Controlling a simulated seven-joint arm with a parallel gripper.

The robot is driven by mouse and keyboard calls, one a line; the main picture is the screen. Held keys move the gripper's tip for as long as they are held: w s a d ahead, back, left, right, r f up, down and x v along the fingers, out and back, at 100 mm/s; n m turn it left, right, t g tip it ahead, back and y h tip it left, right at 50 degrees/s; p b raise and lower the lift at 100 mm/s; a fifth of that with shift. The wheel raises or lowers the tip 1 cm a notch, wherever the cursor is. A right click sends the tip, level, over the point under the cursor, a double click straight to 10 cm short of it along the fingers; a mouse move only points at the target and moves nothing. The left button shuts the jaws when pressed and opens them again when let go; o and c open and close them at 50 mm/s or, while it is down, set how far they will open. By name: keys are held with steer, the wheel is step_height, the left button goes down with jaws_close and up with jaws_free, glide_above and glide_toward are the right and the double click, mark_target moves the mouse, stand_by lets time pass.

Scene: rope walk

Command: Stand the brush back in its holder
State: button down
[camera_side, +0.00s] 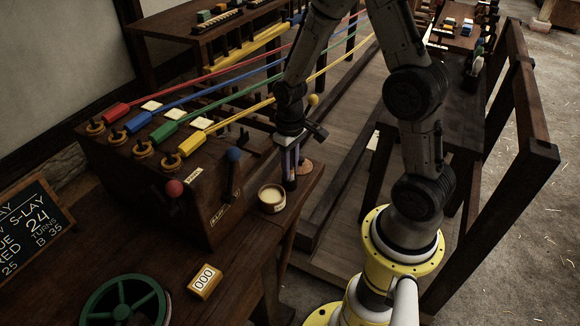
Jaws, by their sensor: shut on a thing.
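My gripper (290,168) points down over the right end of the wooden bench, beside the geared box. It is shut on a slim upright thing that looks like the brush; the fingers hide most of it. A small dark upright shape (290,184) sits right below the fingertips and may be the holder or the lower part of the brush. I cannot tell whether the brush is inside a holder or just above it.
A round tin with pale contents (272,198) stands just left of my gripper. The wooden box (215,185) with red and blue knobs stands left. A yellow counter (204,281) and green wheel (125,305) are nearer.

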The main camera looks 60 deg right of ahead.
steer(key=shift+f, duration=0.3)
steer(key=c, duration=0.7)
jaws_free()
steer(key=shift+r, duration=0.15)
step_height(320, 180, up, 12)
steer(key=shift+r, duration=0.15)
steer(key=shift+s+a+r+n+t, duration=0.3)
steer(key=shift+s+a+r+t, duration=0.95)
steer(key=shift+s, duration=1.15)
steer(key=shift+s+a+r+n+t, duration=0.3)
steer(key=shift+s+a+r+t, duration=0.3)
steer(key=shift+s+a+r, duration=1.2)
steer(key=shift+s+a+r+n+t, duration=0.3)
steer(key=shift+s+a+r+t, duration=0.6)
steer(key=shift+s+r, duration=1.55)
steer(key=shift+s+f, duration=0.6)
